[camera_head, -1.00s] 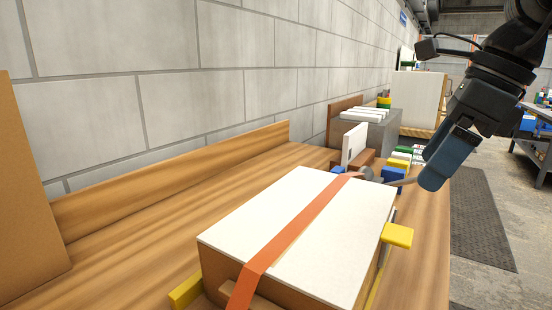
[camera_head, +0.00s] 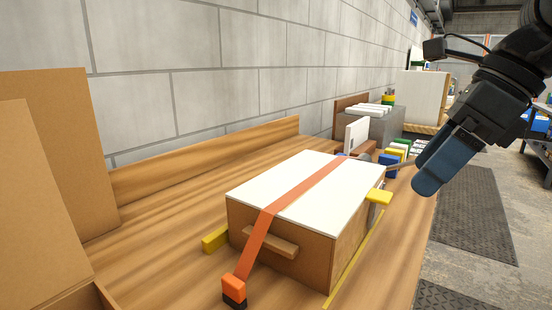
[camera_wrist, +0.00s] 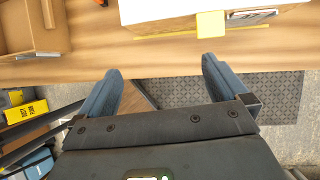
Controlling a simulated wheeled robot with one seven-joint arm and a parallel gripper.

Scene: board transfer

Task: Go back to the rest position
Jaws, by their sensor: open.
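My gripper (camera_head: 440,172) is at the right in the head view, past the bench's right edge and over the floor. In the wrist view my gripper (camera_wrist: 160,85) shows two blue fingers wide apart with nothing between them. A wooden box with a white top (camera_head: 350,185) stands on the wooden bench (camera_head: 170,270), left of my gripper and apart from it. An orange strap (camera_head: 290,195) runs across the white top and down the near side to an orange and black end piece (camera_head: 233,290).
Cardboard boxes (camera_head: 60,150) stand at the left on the bench. Yellow blocks (camera_head: 379,196) sit beside the wooden box. A grey block (camera_head: 372,128) and coloured pieces (camera_head: 390,160) are farther back. A dark floor mat (camera_head: 475,215) lies right of the bench.

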